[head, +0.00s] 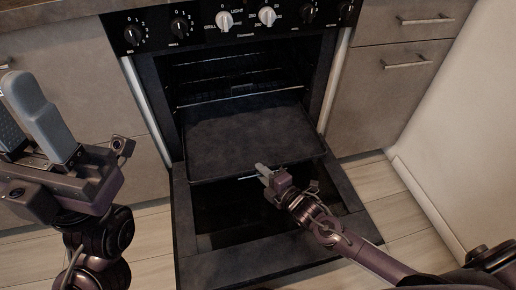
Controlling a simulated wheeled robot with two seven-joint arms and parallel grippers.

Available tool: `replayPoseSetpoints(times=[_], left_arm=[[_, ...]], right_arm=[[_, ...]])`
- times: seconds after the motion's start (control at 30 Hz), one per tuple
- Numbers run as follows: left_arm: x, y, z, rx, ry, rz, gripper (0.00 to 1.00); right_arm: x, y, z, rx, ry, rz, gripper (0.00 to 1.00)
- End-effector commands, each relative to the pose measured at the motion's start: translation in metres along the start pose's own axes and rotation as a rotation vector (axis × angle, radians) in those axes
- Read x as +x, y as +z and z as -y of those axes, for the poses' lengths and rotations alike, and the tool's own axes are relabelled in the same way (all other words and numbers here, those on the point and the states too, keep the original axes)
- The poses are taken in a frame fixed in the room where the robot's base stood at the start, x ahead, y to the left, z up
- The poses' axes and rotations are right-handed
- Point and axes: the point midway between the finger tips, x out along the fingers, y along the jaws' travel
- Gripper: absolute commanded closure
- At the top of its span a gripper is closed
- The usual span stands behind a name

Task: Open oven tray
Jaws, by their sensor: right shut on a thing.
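The dark oven tray (245,135) is partly out of the oven cavity, level above the lowered oven door (245,262). Its back part is inside the oven. My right gripper (262,170) is at the middle of the tray's front edge and is shut on it. My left gripper (28,125) is at the far left, raised and apart from the tray. Its fingers look apart and nothing shows between them.
The oven's knob panel (245,17) runs above the cavity, and wire racks show inside. Grey drawers with bar handles (408,63) stand on the right, beside a white wall (460,120). Wooden floor (365,185) is free right of the door.

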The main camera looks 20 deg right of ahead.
Motion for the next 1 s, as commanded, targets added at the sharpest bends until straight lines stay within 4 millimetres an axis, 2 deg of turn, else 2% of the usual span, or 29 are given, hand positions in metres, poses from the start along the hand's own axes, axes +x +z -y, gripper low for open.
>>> replayPoseSetpoints(times=[0.03,0.1,0.3,0.73,0.77,0.8,1.0], left_arm=[[0.008,0.000,0.001,-0.001,-0.004,0.009,0.64],[0.010,0.000,0.001,-0.003,-0.008,0.018,0.64],[0.013,0.000,0.002,-0.005,-0.016,0.034,0.64],[0.012,0.000,0.002,-0.006,-0.018,0.037,0.64],[0.012,0.000,0.002,-0.006,-0.018,0.037,0.64],[0.012,0.000,0.002,-0.006,-0.018,0.037,0.64],[0.012,0.000,0.002,-0.006,-0.018,0.037,0.64]], right_arm=[[-0.010,-0.004,-0.002,0.000,-0.004,0.000,1.00],[-0.018,-0.007,0.000,-0.001,-0.002,0.001,1.00],[-0.034,-0.013,0.006,-0.001,0.000,0.002,1.00],[-0.036,-0.014,0.008,-0.002,0.002,0.001,1.00],[-0.036,-0.014,0.008,-0.002,0.002,0.001,0.76],[-0.036,-0.014,0.008,-0.002,0.002,0.001,0.72],[-0.036,-0.014,0.008,-0.001,0.001,0.001,0.72]])
